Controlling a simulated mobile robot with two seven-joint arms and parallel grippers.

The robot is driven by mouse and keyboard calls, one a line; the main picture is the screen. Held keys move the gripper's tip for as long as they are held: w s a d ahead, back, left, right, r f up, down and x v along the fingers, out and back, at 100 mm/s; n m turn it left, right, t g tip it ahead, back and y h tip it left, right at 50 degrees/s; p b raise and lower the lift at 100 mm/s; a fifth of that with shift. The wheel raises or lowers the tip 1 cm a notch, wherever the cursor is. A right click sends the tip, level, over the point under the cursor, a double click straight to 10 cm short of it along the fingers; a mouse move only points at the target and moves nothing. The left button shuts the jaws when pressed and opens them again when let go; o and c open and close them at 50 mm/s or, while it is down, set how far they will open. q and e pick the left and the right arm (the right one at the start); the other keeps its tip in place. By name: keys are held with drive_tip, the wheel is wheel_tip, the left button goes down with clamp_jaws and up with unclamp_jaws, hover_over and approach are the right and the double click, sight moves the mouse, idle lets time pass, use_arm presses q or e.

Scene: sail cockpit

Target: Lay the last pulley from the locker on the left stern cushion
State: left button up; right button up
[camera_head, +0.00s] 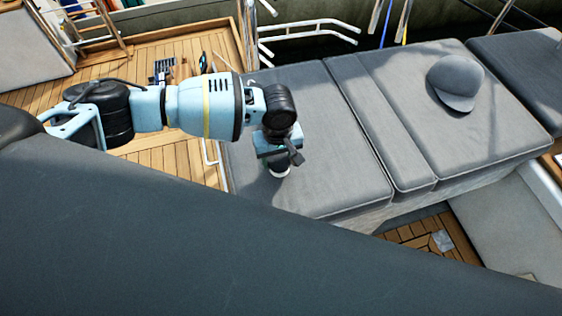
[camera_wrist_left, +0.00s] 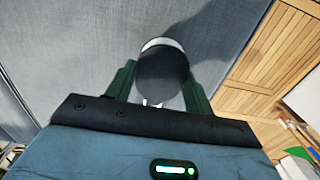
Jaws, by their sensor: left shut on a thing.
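My left gripper (camera_head: 278,158) is over the near left part of the grey stern cushion (camera_head: 305,110). It is shut on the pulley (camera_head: 280,171), a small dark, rounded thing with a white band. In the left wrist view the pulley (camera_wrist_left: 162,76) sits between the two green fingers of my left gripper (camera_wrist_left: 158,88). The cushion (camera_wrist_left: 85,45) lies behind it there, close to the cushion's edge. I cannot tell whether the pulley touches the cushion. My right gripper is not in view.
A grey cap (camera_head: 456,83) lies on the cushion farther right. White rails (camera_head: 308,30) stand at the back. Several small items (camera_head: 178,73) are on the teak deck (camera_head: 195,155) at left. A large dark grey surface (camera_head: 150,235) fills the foreground. Most of the left cushion is clear.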

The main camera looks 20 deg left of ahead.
sight(280, 165)
use_arm(q)
drive_tip(key=shift+w+d, duration=0.15)
drive_tip(key=shift+d, duration=0.1)
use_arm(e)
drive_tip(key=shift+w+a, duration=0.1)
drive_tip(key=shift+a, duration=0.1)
use_arm(q)
wheel_tip(280, 165, down, 4)
drive_tip(key=shift+r+b, duration=0.2)
drive_tip(key=shift+b, duration=0.1)
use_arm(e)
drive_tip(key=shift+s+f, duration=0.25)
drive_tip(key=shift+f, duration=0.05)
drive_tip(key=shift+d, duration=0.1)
use_arm(q)
drive_tip(key=o, duration=1)
drive_tip(key=shift+f, duration=0.1)
drive_tip(key=shift+o, duration=0.2)
wheel_tip(280, 165, up, 11)
drive_tip(key=shift+r+p, duration=0.2)
drive_tip(key=shift+p, duration=0.75)
drive_tip(key=shift+r, duration=0.45)
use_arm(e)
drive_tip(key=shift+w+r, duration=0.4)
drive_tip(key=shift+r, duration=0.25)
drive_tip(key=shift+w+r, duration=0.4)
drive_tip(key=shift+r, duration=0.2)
